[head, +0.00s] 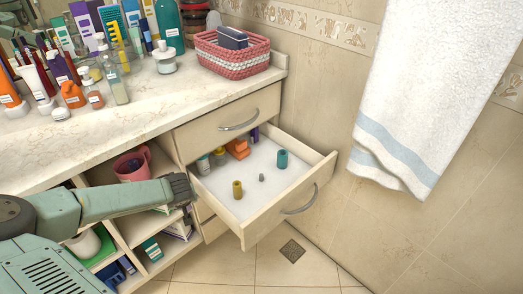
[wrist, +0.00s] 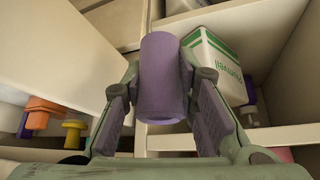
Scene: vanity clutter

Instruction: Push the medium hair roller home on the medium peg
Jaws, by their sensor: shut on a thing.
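My gripper (wrist: 160,82) is shut on a purple hair roller (wrist: 162,70), a plain cylinder that stands out between the two fingers in the wrist view. A short grey peg (head: 261,177) stands bare on the drawer's white floor. It is between an upright olive-yellow roller (head: 237,189) and an upright teal roller (head: 282,158). The purple roller is apart from the grey peg.
Open shelves with a pink mug (head: 132,163) lie left of the drawer. A white and green box (wrist: 217,65) is close to the right finger. A towel (head: 412,95) hangs at right.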

